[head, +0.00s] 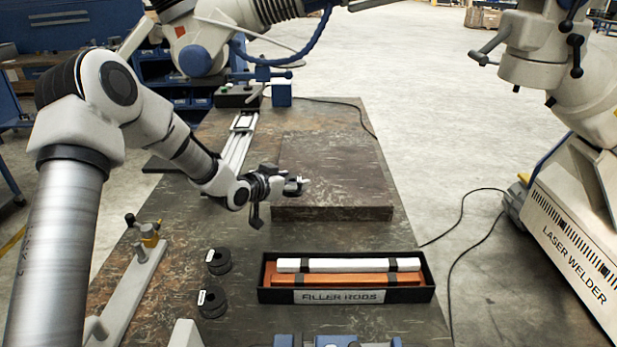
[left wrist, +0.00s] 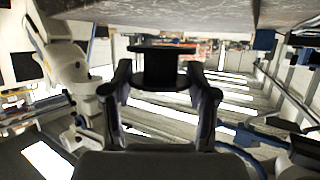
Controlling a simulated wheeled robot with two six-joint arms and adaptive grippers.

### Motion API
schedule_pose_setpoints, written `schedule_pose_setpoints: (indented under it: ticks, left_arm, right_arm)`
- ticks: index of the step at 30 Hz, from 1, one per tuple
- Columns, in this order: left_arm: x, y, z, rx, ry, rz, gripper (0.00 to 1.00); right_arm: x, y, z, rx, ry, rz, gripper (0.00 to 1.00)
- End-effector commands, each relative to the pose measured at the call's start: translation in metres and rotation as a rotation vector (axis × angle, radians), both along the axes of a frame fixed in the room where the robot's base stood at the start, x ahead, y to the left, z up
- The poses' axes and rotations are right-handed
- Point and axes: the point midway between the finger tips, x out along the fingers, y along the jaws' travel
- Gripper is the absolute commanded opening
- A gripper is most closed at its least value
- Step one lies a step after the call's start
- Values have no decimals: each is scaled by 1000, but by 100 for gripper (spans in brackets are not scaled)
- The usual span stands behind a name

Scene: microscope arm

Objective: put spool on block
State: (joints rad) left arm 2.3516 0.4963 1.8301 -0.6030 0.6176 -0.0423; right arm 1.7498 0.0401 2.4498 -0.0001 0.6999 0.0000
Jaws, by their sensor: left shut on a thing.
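The block (head: 345,170) is a broad, low, mottled brown slab lying on the table in the head view. My left gripper (head: 300,186) appears in front of the block's left part in the head view, and I cannot tell its exact height above it. In the left wrist view my left gripper (left wrist: 160,92) is shut on a black spool (left wrist: 160,68), held between its two fingers. This spool is hard to make out in the head view. Two more black spools with white labels, one farther (head: 218,261) and one nearer (head: 212,301), stand on the table at the left. My right gripper is not in view.
A black tray (head: 431,285) marked FILLER RODS, holding a white and an orange bar, stands in front of the block. A metal rail fixture (head: 135,270) lies at the left. A laser welder (head: 570,240) stands beyond the table's right side.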

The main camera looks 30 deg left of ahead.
Motion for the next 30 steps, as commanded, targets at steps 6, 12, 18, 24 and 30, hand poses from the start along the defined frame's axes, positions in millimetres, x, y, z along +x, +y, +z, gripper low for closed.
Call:
schedule_pose_setpoints:
  ticks: [6,12,18,24,30]
  left_arm:
    - [59,4,-5,4,-1,-1,18]
    - [74,5,-18,-1,3,1,18]
    - [73,5,-42,-2,-1,1,18]
    - [73,5,-43,-2,-1,1,18]
    - [73,5,-45,-2,-1,1,83]
  right_arm:
    - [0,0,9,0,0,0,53]
    - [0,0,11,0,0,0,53]
    - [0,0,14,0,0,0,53]
    - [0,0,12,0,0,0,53]
    - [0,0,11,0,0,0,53]
